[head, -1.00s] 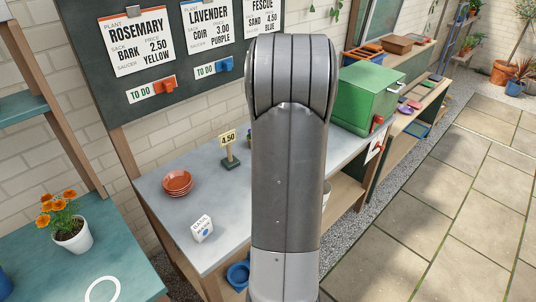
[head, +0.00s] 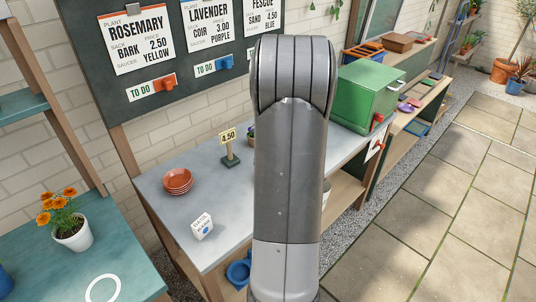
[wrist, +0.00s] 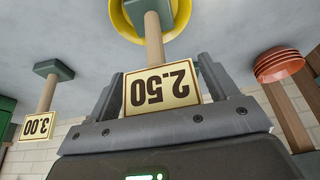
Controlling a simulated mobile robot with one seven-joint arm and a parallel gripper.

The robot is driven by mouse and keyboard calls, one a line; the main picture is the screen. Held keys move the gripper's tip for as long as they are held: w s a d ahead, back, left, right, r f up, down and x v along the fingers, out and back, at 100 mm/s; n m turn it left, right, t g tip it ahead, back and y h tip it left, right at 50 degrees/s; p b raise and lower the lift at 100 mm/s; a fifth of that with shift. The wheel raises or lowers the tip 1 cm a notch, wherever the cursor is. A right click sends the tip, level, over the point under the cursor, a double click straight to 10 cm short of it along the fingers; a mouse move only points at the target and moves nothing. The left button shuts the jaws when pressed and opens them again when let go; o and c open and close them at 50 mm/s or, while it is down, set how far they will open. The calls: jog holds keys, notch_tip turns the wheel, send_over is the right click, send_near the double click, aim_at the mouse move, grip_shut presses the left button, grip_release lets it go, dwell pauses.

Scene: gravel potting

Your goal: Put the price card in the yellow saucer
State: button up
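The price card (wrist: 163,87) reads 2.50 and appears upside down in the wrist view, on a wooden post. My gripper (wrist: 162,66) has one finger at each side edge of the card and looks shut on it. The post runs toward the yellow saucer (wrist: 178,30), overlapping its middle. The foot of the post is at the frame's top edge, so I cannot tell whether it touches the saucer. In the head view my arm hides the gripper, this card and the saucer.
A 3.00 card (wrist: 38,125) stands to the left in the wrist view. A 4.50 card (head: 228,136), stacked terracotta saucers (head: 177,181) and a small white labelled block (head: 202,227) stand on the grey bench (head: 205,165). A green box (head: 366,92) is at right.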

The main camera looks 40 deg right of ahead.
jog(key=shift+o, duration=0.5)
jog(key=shift+r, duration=0.1)
jog(key=shift+r, duration=0.3)
jog(key=v, duration=1.2)
jog(key=s+a+r, duration=0.1)
jog(key=a+r, duration=0.3)
jog(key=a, duration=0.7)
jog(key=a+r, duration=0.4)
jog(key=a, duration=0.7)
jog(key=s+a+t, duration=0.1)
jog(key=s+a, duration=1.2)
jog(key=a, duration=0.3)
jog(key=shift+s+f, duration=0.15)
